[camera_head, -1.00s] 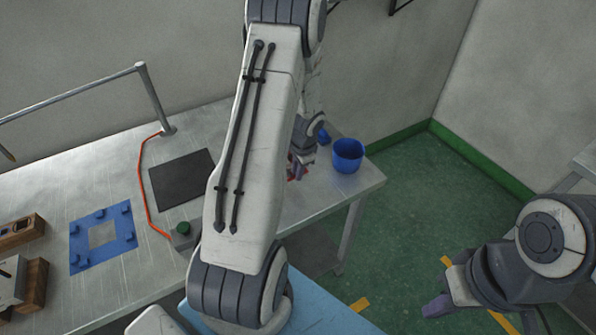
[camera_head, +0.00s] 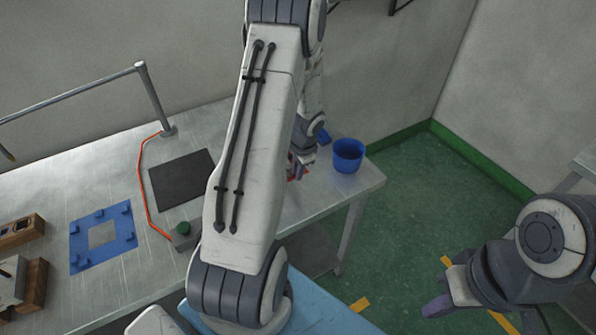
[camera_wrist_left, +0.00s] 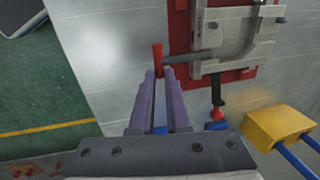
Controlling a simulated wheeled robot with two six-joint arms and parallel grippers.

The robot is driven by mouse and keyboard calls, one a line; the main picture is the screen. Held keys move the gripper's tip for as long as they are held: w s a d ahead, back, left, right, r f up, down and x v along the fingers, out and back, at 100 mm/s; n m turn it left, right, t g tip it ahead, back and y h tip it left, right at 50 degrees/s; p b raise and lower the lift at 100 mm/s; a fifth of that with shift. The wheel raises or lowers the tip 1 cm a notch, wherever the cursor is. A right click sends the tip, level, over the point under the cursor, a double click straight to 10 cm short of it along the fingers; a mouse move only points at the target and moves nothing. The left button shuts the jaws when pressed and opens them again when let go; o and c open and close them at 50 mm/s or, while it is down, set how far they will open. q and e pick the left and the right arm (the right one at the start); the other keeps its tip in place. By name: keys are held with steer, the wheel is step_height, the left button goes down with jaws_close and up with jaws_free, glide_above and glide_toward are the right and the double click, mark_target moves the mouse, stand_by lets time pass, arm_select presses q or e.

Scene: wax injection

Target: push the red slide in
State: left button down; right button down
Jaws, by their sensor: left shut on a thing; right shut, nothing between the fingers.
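The red slide (camera_wrist_left: 157,56) shows in the left wrist view as a short red bar at the end of a grey rod (camera_wrist_left: 187,58). The rod runs right into a pale grey clamp-like fixture (camera_wrist_left: 236,38) on a red base plate (camera_wrist_left: 179,30). My left gripper (camera_wrist_left: 160,74) has purple fingers shut on the lower end of the red bar, with a narrow gap between them. In the head view my left gripper (camera_head: 295,170) is partly hidden behind my own arm, near the table's right end. My right gripper (camera_head: 438,304) is shut and empty, off the table at the lower right.
A blue cup (camera_head: 348,155) stands at the table's right corner, close to my left gripper. A yellow block (camera_wrist_left: 277,126) with blue rods and a red knob (camera_wrist_left: 217,114) lie near the fixture.

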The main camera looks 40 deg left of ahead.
stand_by(0.4)
arm_select(q)
steer(key=shift+w+a+r+p, duration=0.1)
steer(key=shift+a+p, duration=0.15)
steer(key=shift+p, duration=0.05)
steer(key=shift+w+a+p, duration=0.3)
steer(key=shift+a+p, duration=0.35)
steer(key=shift+a, duration=0.3)
steer(key=c, duration=0.9)
jaws_free()
steer(key=r, duration=0.3)
steer(key=d+r, duration=0.1)
steer(key=r, duration=0.2)
steer(key=d+r, duration=0.1)
steer(key=r, duration=0.3)
steer(key=shift+s, duration=0.35)
